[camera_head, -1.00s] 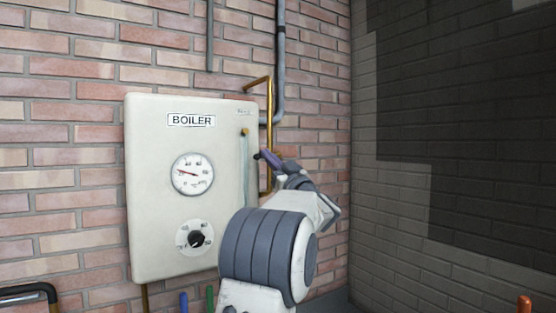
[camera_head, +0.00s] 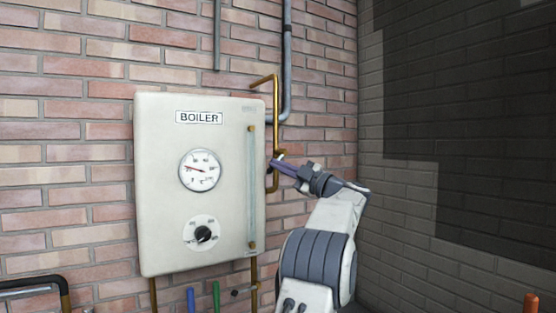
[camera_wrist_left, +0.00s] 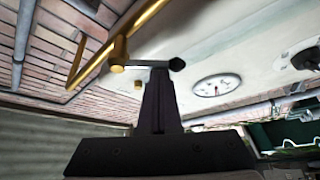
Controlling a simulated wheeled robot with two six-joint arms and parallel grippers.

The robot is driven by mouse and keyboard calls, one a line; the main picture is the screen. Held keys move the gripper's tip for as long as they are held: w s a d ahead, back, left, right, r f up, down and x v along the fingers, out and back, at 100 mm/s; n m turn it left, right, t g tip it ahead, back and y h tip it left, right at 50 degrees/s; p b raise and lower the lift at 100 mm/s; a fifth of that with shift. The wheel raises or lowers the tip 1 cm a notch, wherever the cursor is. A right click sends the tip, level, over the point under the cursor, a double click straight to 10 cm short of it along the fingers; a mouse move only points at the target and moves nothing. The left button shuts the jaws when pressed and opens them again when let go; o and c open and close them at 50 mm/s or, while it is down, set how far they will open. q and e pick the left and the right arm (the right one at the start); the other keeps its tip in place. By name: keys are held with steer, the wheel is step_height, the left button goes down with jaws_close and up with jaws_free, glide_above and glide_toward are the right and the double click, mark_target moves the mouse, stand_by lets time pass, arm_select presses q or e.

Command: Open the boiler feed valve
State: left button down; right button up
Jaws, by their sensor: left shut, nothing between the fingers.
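The boiler (camera_head: 160,150) is a cream wall box with a label, a gauge and a dial. A brass pipe (camera_head: 276,100) runs down its right side and carries a small valve fitting (camera_head: 281,153). In the left wrist view, the brass valve (camera_wrist_left: 118,55) has a short grey lever (camera_wrist_left: 148,65) with a dark end, pointing across the boiler side. My left gripper (camera_head: 273,163) is shut and empty, its tips at the boiler's right edge by the valve. In the wrist view its tips (camera_wrist_left: 158,78) are right beside the lever; I cannot tell whether they touch. My right gripper is not in view.
A sight tube (camera_head: 251,190) runs down the boiler's front right. A grey pipe (camera_head: 287,70) climbs the brick wall above. Blue (camera_head: 190,299) and green (camera_head: 216,296) upright handles stand below the boiler. A grey block wall (camera_head: 400,200) closes the right side.

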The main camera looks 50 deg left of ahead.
arm_select(q)
steer(key=w+n+h+p, duration=0.1)
steer(key=n, duration=0.1)
steer(key=f+n+h+p, duration=0.1)
steer(key=n+p, duration=0.1)
steer(key=w+n+g+h+p, duration=0.1)
steer(key=n, duration=0.1)
steer(key=shift+w+d+f+n+p, duration=0.15)
steer(key=shift+w+d+n+p, duration=0.15)
steer(key=shift+w+d, duration=0.05)
stand_by(0.5)
steer(key=d+b, duration=0.5)
steer(key=d, duration=0.4)
steer(key=shift+s+d+f, duration=0.15)
steer(key=shift+s, duration=0.3)
